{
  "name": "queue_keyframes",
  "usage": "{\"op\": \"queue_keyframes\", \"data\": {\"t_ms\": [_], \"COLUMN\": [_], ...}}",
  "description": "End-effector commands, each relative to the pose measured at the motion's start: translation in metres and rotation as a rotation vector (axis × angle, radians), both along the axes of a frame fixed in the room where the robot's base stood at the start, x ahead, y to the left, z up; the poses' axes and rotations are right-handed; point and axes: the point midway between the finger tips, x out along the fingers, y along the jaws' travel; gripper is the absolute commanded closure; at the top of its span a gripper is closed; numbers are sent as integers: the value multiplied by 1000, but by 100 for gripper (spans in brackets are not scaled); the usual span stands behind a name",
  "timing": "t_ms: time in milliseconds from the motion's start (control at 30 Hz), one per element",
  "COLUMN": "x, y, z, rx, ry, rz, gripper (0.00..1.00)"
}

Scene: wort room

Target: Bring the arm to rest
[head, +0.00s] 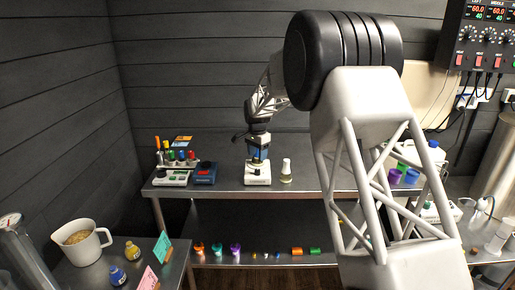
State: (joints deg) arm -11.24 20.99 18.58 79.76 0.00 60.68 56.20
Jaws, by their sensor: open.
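My arm reaches from the right over the back steel bench (310,182). My gripper (257,158) hangs pointing down at the middle of this bench, small in the head view. It is open. A small white device (257,177) stands right below or behind it. I cannot tell whether the two touch, and the fingertips are hard to make out against it. No held object shows.
A small pale flask (286,171) stands close right of my gripper. Left are a blue device (205,172) and a rack of coloured tubes (177,157). A white jug (80,242) stands front left.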

Motion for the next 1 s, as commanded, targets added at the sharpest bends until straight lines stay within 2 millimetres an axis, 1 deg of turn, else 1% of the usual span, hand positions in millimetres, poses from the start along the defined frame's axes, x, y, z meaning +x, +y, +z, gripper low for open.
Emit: {"op": "queue_keyframes", "data": {"t_ms": [167,267,367,567,700,867,1000], "x": [-8,-18,-33,-74,-105,-142,-176], "y": [-5,-11,-20,-40,-55,-71,-84], "z": [9,19,33,66,86,108,123], "rx": [1,1,2,3,2,1,-1], "ry": [-5,-10,-16,-35,-47,-62,-74], "rz": [11,25,47,103,145,193,234], "gripper": [48,48,48,48,48,48,48]}}
